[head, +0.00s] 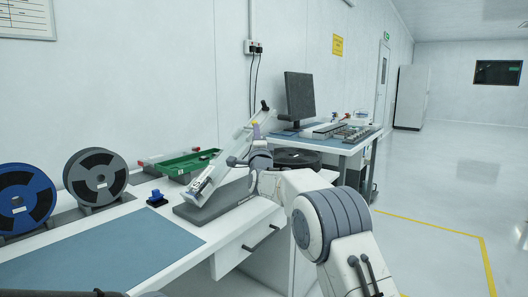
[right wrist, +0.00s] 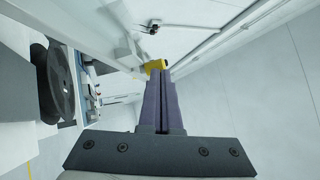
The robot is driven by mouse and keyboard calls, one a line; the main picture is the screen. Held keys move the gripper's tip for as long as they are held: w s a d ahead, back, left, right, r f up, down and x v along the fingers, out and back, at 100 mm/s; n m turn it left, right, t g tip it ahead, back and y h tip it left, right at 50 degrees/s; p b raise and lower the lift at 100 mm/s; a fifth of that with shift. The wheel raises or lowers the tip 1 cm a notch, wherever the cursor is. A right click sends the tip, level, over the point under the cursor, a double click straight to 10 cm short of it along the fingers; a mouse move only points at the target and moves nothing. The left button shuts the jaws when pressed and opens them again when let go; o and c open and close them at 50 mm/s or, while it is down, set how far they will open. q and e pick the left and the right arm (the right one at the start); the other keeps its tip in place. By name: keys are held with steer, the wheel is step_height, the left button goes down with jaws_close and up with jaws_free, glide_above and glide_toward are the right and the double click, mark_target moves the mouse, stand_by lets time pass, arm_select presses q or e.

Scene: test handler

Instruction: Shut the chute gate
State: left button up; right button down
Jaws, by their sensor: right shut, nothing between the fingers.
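The chute (head: 207,186) is a pale sloping channel on a grey base, at the right end of the near bench in the head view. A small yellow part (head: 256,131) shows near its upper half. I cannot tell for sure whether this is the gate or how far it stands open. In the right wrist view, my right gripper (right wrist: 157,78) is shut and empty, its fingertips close to a yellow part (right wrist: 154,65). I cannot tell whether they touch. In the head view my right wrist hides part of the chute's middle.
The bench holds a blue reel (head: 22,192), a grey reel (head: 92,171), a blue button block (head: 157,198), a green tray (head: 187,163) and a blue mat (head: 105,250). A second bench with a monitor (head: 300,96) stands behind. The floor at right is clear.

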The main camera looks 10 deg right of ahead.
steer(key=b+v, duration=0.5)
steer(key=v, duration=0.8)
steer(key=s+d+f+n+g, duration=0.2)
steer(key=s+f+n+g, duration=0.1)
steer(key=f, duration=0.4)
steer(key=s+d+f+n+g+y, duration=0.1)
steer(key=s+d+f+n+g, duration=0.2)
steer(key=f, duration=0.4)
steer(key=s+d+f+n+g, duration=0.1)
steer(key=s+f+n+g, duration=0.25)
steer(key=f, duration=0.35)
steer(key=s+d+f+n+g, duration=0.4)
steer(key=s+f, duration=0.4)
steer(key=s, duration=0.5)
steer(key=s+d+f+n+g, duration=0.1)
steer(key=s+f+n+g, duration=0.5)
steer(key=s, duration=0.7)
steer(key=s+a+r+n+g, duration=0.35)
steer(key=s+a+n, duration=0.25)
steer(key=s+a, duration=0.7)
step_height(320, 180, up, 30)
steer(key=p, duration=3)
steer(key=shift+a+r, duration=0.25)
steer(key=shift+a, duration=0.05)
